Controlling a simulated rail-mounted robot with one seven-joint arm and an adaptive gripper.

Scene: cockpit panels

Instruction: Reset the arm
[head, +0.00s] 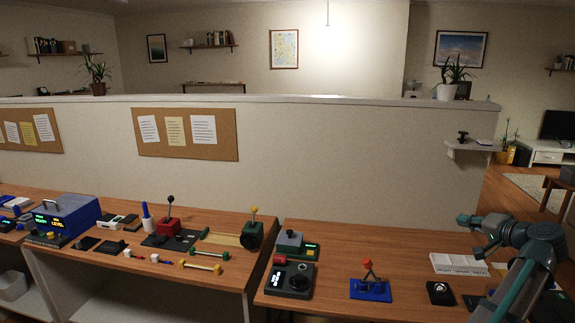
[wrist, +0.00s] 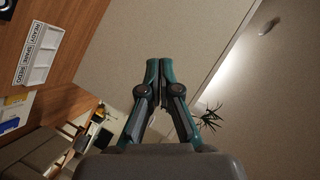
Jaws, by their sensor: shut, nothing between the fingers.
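My gripper (wrist: 159,66) shows in the middle of the wrist view, with its two teal and dark grey fingers together at the tips. It is shut and nothing is between the fingers. In the head view my arm stands at the right, bent above the right end of the wooden bench (head: 400,240). Its outer end points left, clear of the bench top and apart from the objects there.
Below my arm lies a white labelled tray (head: 459,264), also in the wrist view (wrist: 38,58). A dark square device (head: 440,293) and a blue-based stand (head: 370,290) are left of it. A partition wall (head: 320,170) runs behind, with a small shelf (head: 470,147).

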